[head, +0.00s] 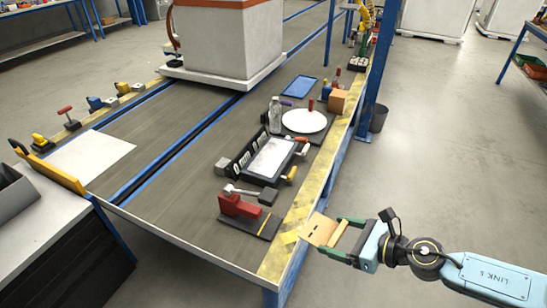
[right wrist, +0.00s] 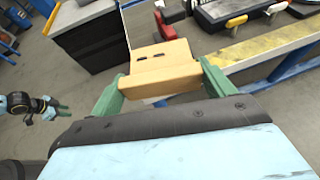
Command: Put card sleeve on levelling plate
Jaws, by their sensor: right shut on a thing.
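My right gripper (head: 334,237) is shut on a tan, cardboard-like piece, taken as the card sleeve (head: 318,230). In the right wrist view the card sleeve (right wrist: 162,66) sits between the green fingers and shows two dark slots. It is held beside the bench's right front edge. A dark-framed plate with a pale top (head: 270,157) and handles lies on the bench, farther back; it may be the levelling plate, but I cannot be sure. What seems to be my left gripper (right wrist: 60,106) is small at the left of the right wrist view; its jaws are unclear.
A red clamp on a dark base (head: 240,207) stands between the card sleeve and the framed plate. A round white plate (head: 304,121), a clear bottle (head: 275,115) and an orange box (head: 338,101) stand farther back. A yellow-striped edge (head: 290,235) borders the bench.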

